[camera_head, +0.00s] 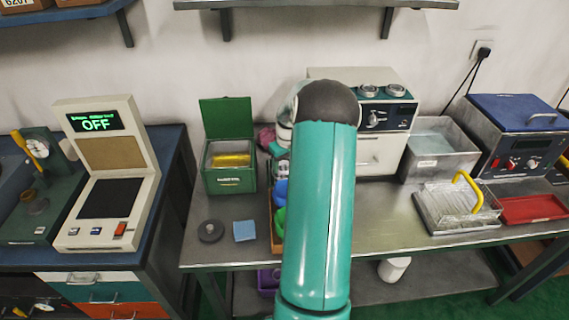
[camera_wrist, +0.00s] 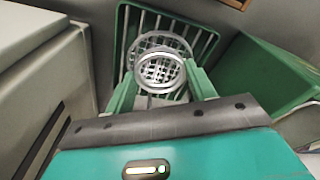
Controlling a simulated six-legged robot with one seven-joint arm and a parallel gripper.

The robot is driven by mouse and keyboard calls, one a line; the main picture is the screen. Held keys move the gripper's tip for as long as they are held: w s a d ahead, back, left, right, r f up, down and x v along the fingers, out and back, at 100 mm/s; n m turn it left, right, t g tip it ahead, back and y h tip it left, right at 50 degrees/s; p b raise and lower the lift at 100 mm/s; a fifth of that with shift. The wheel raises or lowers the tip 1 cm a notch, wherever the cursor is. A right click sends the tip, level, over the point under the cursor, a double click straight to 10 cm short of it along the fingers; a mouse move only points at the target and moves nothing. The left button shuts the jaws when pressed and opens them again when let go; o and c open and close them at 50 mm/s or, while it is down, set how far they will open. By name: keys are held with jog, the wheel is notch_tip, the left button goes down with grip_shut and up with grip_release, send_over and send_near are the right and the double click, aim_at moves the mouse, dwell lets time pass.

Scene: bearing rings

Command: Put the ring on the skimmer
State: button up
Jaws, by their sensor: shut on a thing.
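In the wrist view, my gripper (camera_wrist: 162,84) is shut on a shiny metal ring (camera_wrist: 181,78), held between its green fingers. Just beyond the ring is a larger round metal rim with mesh, which looks like the skimmer (camera_wrist: 152,40). The mesh shows through the ring's opening. The ring overlaps the skimmer's lower part in this view; I cannot tell whether they touch. In the head view my arm hides most of this spot, and neither ring nor skimmer can be made out clearly.
A green slatted rack (camera_wrist: 207,45) stands behind the skimmer. A green open-lidded box (camera_head: 230,180) is left of my arm, and a beige machine (camera_head: 385,155) is right. A wire basket with a yellow handle (camera_head: 455,210) stands farther right. The bench front right of my arm is clear.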

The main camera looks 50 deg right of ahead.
jog(key=o, duration=1)
jog(key=shift+o, duration=0.2)
jog(key=shift+r, duration=3.05)
